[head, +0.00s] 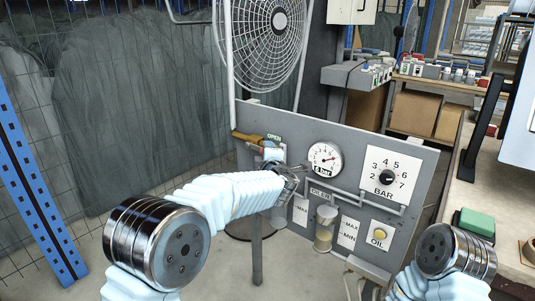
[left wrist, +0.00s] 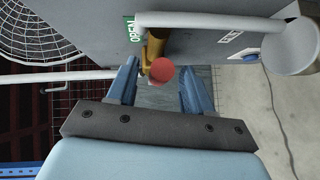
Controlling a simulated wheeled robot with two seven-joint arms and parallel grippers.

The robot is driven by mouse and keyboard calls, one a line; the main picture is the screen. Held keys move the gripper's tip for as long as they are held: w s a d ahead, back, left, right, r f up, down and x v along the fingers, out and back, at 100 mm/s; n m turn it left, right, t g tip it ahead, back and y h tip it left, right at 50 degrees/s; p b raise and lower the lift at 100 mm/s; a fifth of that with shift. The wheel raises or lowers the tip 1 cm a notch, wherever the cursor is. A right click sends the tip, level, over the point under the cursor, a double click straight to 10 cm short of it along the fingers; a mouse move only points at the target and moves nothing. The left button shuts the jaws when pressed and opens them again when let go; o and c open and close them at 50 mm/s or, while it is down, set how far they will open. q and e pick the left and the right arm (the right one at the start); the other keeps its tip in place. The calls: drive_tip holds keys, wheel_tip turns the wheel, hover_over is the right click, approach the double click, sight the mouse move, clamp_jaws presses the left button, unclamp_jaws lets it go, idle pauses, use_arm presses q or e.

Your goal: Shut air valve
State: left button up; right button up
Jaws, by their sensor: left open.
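The grey panel (head: 340,150) stands ahead of me. At its upper left is an air valve with a yellow-brown part (head: 246,137) and a green OPEN label (head: 274,138) beside it. In the left wrist view the valve shows a brass-yellow body (left wrist: 154,48) and a round red end (left wrist: 162,72). My left gripper (left wrist: 158,84) is open. Its two blue fingers stand on either side of the red end, with visible gaps; whether either touches is unclear. In the head view my left arm partly hides the valve. My right arm shows at lower right, but its gripper is out of view.
The panel also carries a pressure gauge (head: 325,158), a BAR dial (head: 387,177), an oiler cup (head: 325,229) and a yellow OIL button (head: 379,233). White pipes cross its front. A caged fan (head: 262,40) stands behind it. A workbench (head: 490,165) is at the right.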

use_arm(q)
clamp_jaws()
idle(0.3)
